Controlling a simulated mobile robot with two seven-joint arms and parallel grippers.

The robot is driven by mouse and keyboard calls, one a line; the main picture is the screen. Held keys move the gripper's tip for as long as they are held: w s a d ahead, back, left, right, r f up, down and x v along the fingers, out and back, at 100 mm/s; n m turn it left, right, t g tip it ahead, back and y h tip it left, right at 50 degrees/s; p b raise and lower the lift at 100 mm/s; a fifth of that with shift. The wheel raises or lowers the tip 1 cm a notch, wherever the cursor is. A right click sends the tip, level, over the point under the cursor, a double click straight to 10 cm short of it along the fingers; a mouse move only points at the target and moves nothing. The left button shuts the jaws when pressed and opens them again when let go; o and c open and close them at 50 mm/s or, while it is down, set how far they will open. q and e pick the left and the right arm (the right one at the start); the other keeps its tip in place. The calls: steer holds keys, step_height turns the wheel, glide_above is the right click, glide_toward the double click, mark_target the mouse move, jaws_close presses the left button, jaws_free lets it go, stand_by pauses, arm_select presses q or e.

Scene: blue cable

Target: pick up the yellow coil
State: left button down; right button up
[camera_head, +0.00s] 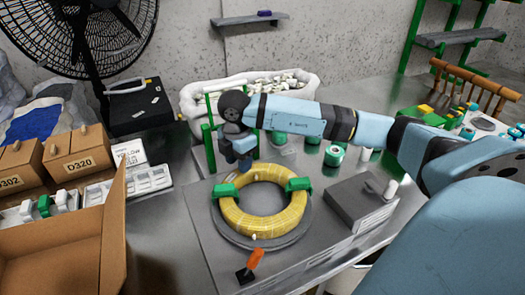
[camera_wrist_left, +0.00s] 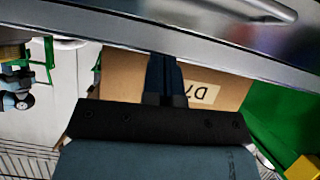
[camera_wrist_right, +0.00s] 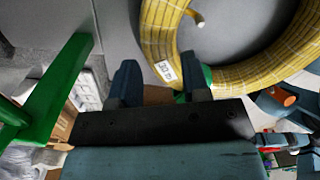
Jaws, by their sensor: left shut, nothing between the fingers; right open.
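The yellow coil (camera_head: 240,219) lies flat on a round grey plate (camera_head: 226,236) on a metal box, with green clamps on its left (camera_head: 226,190) and right (camera_head: 298,185). My right gripper (camera_head: 237,160) is above the coil's far left side, open and empty. In the right wrist view the coil (camera_wrist_right: 242,80), with a white label, is right of my right gripper (camera_wrist_right: 160,80); its right finger overlaps the coil's edge and part of a green clamp. I cannot tell if they touch. My left gripper (camera_wrist_left: 166,75) is shut and empty, outside the head view, with a cardboard box behind it.
An orange-handled switch (camera_head: 250,264) stands at the plate's front. A grey block (camera_head: 355,205) sits right of the coil. Green posts (camera_head: 208,135) and green spools (camera_head: 334,155) stand behind. Cardboard boxes (camera_head: 70,250) are at left; a white bin (camera_head: 300,90) is at the back.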

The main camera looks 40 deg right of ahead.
step_height(320, 180, down, 5)
steer(key=shift+f+b, duration=0.15)
steer(key=shift+b, duration=0.4)
jaws_close()
